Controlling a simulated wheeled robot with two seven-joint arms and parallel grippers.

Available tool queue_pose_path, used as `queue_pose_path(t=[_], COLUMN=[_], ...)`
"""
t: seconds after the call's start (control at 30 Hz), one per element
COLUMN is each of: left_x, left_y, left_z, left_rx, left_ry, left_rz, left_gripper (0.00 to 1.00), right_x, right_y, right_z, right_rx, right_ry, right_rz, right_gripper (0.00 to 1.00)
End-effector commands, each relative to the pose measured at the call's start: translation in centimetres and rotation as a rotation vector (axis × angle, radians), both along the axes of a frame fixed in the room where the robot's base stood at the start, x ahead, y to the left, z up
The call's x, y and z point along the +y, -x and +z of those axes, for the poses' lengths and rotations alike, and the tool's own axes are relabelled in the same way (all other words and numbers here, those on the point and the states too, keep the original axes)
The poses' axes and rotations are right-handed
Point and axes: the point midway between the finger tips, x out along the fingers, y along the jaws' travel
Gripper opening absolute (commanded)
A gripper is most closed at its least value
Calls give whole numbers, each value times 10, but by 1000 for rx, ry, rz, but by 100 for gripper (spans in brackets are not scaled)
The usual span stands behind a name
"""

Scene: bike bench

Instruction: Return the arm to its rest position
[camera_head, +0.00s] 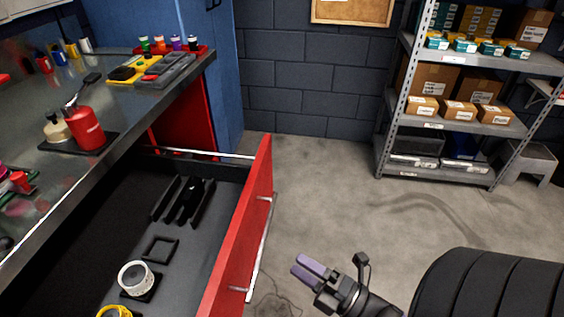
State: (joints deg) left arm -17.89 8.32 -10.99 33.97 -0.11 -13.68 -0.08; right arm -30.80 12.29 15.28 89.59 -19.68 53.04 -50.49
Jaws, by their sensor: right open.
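My right gripper (312,268) is at the lower middle of the head view, with its two purple fingertips a little apart and nothing between them. It is to the right of the open red drawer (248,225), clear of its front and silver handle (262,250). My right arm's black ribbed sleeve comes in from the lower right. My left gripper does not show.
The drawer holds a white round roll (135,278), a yellow ring (113,311) and black holders (183,200). The steel bench (60,190) carries a red can (84,128) and tool trays. A shelf rack (430,126) stands back right. Floor between is clear.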

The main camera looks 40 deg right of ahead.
Motion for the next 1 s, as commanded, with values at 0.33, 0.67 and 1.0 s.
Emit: queue_pose_path(t=[0.33,0.67,1.0], left_x=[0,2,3], left_y=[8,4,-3], left_z=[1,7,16], left_rx=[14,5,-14], left_ry=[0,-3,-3], left_rz=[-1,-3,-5], left_gripper=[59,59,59], right_x=[-2,-6,26], right_y=[5,21,233], right_z=[-1,-108,-285], right_rx=[0,479,1555], right_ry=[0,-341,-831], right_rz=[-1,-191,-1005], right_gripper=[52,52,52])
